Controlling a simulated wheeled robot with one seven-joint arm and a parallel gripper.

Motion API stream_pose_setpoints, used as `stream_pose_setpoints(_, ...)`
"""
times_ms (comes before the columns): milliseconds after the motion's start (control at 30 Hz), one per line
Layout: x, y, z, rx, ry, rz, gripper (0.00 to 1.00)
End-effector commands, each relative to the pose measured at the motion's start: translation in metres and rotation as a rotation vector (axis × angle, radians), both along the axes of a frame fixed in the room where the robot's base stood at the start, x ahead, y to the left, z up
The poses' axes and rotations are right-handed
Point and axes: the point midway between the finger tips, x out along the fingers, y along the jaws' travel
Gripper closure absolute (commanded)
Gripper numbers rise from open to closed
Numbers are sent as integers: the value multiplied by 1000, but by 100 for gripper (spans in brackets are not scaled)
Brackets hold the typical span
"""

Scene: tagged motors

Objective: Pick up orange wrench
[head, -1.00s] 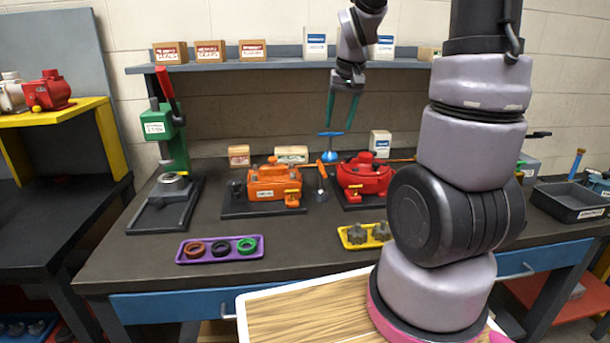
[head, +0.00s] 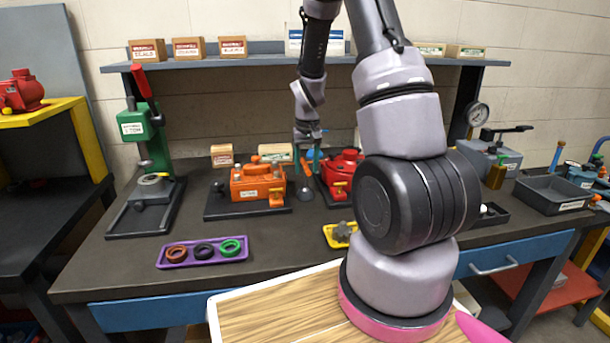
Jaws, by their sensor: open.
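The orange wrench (head: 305,167) stands upright between the orange motor (head: 257,185) and the red motor (head: 342,170) on the workbench. Only a small part of it shows, with its dark lower end (head: 306,193) below. My gripper (head: 306,168) is open and points down, with its teal fingers seen to either side of the wrench's upper part. I cannot tell from this view whether the fingers touch it or are at its depth.
A green press (head: 145,150) stands at the left. A purple tray (head: 203,262) with rings and a yellow tray (head: 334,229) lie in front. A shelf (head: 240,60) with boxes runs above. My arm hides part of the right side.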

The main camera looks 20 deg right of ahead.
Motion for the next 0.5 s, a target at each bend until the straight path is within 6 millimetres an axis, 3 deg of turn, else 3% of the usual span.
stream_pose_setpoints(233,6,1,-37,1,4,-1,45)
stream_pose_setpoints(500,8,1,-43,0,0,0,45)
